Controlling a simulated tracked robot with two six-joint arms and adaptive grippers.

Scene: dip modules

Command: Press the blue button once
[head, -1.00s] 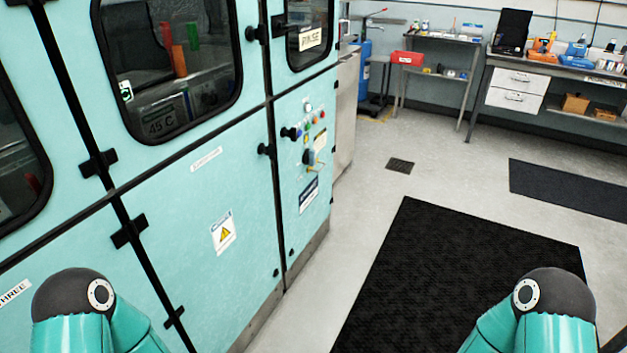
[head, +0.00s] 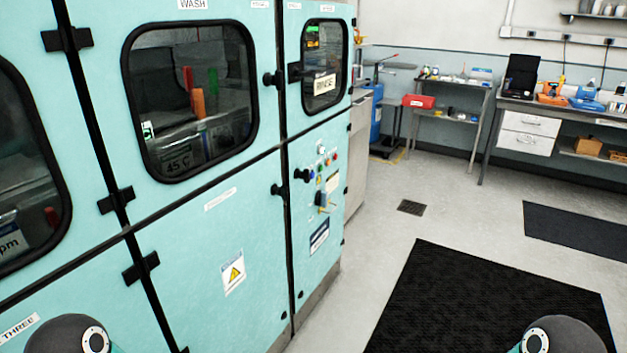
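A control panel (head: 331,215) is on the narrow right section of the turquoise machine, below the RINSE window. It bears several small round buttons and lights near its top, with red, green and pale ones among them. They are too small to tell surely which one is the blue button. Neither of my grippers is in view. Only the rounded tops of my two arms show at the bottom edge.
The turquoise machine (head: 190,240) fills the left side, with black door handles and hinges standing out. A black mat (head: 490,300) lies on the floor to its right. A shelf with a red bin (head: 418,101) and a workbench (head: 560,108) stand at the back. The floor between is clear.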

